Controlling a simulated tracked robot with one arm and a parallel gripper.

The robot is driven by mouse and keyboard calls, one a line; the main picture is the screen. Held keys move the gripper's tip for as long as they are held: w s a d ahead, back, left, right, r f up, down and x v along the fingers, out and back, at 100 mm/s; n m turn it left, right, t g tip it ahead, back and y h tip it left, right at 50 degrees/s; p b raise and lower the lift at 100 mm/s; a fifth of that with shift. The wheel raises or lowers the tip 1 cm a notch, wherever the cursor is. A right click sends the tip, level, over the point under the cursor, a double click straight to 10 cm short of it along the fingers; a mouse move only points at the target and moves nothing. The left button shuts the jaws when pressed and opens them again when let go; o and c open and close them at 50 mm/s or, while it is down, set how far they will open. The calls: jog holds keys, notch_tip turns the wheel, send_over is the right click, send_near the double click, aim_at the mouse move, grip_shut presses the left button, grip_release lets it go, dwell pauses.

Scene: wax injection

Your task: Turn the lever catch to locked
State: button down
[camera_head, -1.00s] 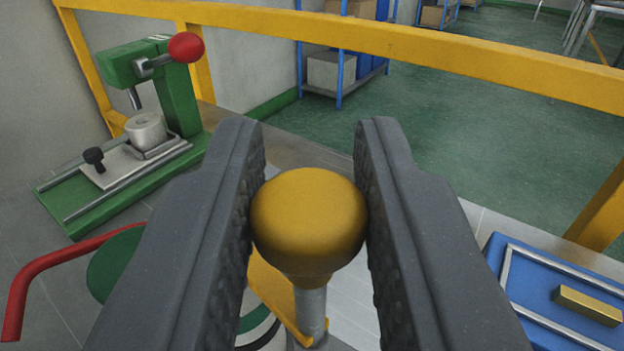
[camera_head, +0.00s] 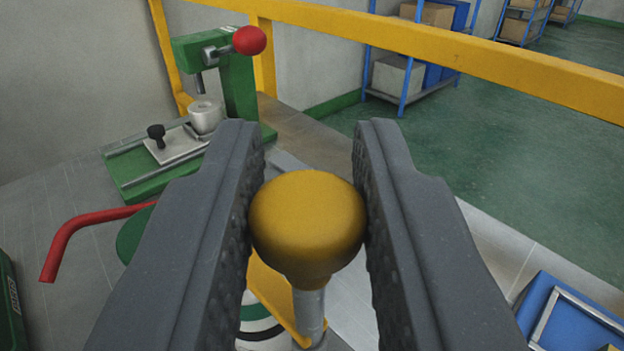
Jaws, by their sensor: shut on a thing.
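The lever catch shows as a yellow round knob (camera_head: 307,226) on a grey metal stem, with a yellow arm (camera_head: 272,290) beside the stem. My gripper (camera_head: 307,205) is shut on the knob, with one dark textured finger against each side of it. The lower end of the lever and its pivot are mostly hidden below the knob and behind the left finger. No locked or unlocked mark is visible.
A green press (camera_head: 238,90) with a red ball handle stands at the upper left. A red bent bar (camera_head: 85,228) sticks out at the left. A blue tray (camera_head: 570,315) lies at the lower right. A yellow rail (camera_head: 440,50) crosses behind.

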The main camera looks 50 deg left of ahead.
jog(key=shift+r, duration=0.1)
jog(key=c, duration=1.3)
grip_release()
jog(key=shift+s, duration=0.1)
jog(key=b+v, duration=0.2)
jog(key=v, duration=1.1)
jog(key=shift+s+d, duration=0.15)
jog(key=shift+d, duration=0.15)
